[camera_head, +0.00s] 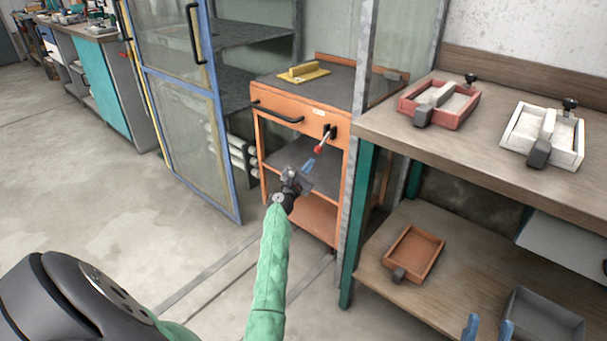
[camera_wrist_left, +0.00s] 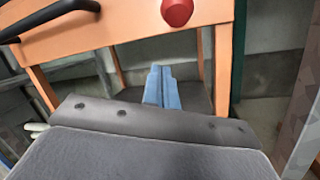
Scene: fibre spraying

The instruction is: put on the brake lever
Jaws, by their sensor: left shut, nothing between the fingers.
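The brake lever (camera_head: 325,140) sits on the front of the orange cart (camera_head: 275,126), at the right of its drawer panel. It has a metal rod and a red knob, which points down and left. The red knob (camera_wrist_left: 177,11) also shows at the top of the left wrist view. My left gripper (camera_head: 309,164) is shut and empty, just below and left of the knob, apart from it. Its blue fingers (camera_wrist_left: 162,88) are together in the left wrist view. My right gripper (camera_head: 489,329) shows only two blue fingertips, spread apart, at the bottom edge.
A yellow tool (camera_head: 303,73) lies on the cart top. A metal post (camera_head: 357,130) stands close to the lever's right. A workbench (camera_head: 400,135) with red and white trays stands at right. A blue-framed glass door (camera_head: 190,120) stands open at left. The floor at left is clear.

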